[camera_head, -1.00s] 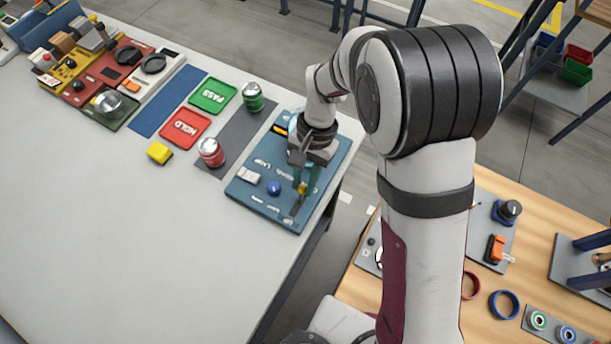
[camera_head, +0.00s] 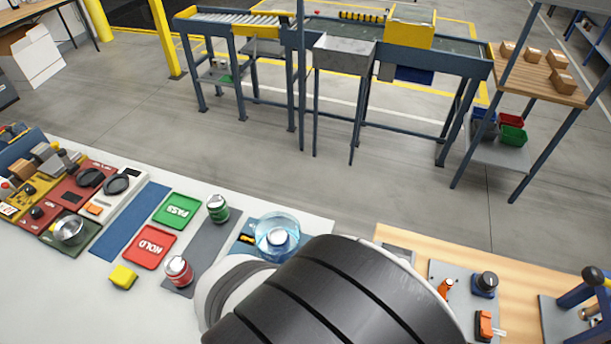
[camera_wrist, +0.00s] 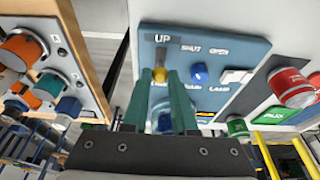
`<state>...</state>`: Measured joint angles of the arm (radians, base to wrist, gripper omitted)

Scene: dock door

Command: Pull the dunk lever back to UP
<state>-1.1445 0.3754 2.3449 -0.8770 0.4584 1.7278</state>
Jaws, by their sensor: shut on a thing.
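In the head view my arm covers the lever and most of the panel. A clear round tank (camera_head: 277,236) with blue water stands at the panel's far end.
A blue knob (camera_wrist: 199,73) and a white switch (camera_wrist: 236,76) sit right of the lever. A red can (camera_head: 178,271), a green can (camera_head: 217,208) and a yellow block (camera_head: 123,277) stand left of the panel. A wooden bench (camera_head: 521,276) is at right.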

